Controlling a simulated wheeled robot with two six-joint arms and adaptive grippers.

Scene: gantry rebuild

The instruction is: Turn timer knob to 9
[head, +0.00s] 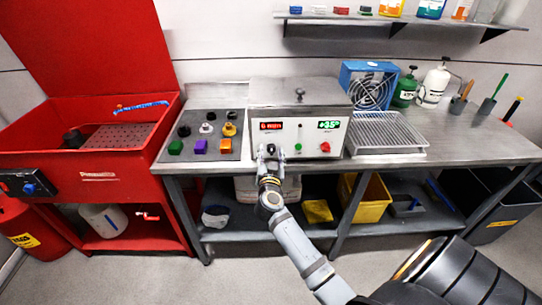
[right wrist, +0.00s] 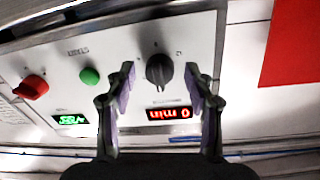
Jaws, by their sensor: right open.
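The dark timer knob (right wrist: 159,72) is on the pale front panel (right wrist: 55,60) of the machine, which appears upside down in the right wrist view. Its red display (right wrist: 170,113) reads "0 min". My right gripper (right wrist: 159,68) is open, with one finger on each side of the knob; I cannot tell whether either touches it. In the head view my right gripper (head: 270,151) is at the left part of the machine's front (head: 310,147) and largely covers the knob. My left gripper is not in view.
A green button (right wrist: 90,76) and a red knob (right wrist: 33,87) share the panel, beside a green display (right wrist: 71,119). A board with coloured parts (head: 212,147) lies left of the machine, a wire rack (head: 385,134) right. A red wash basin (head: 105,165) stands far left.

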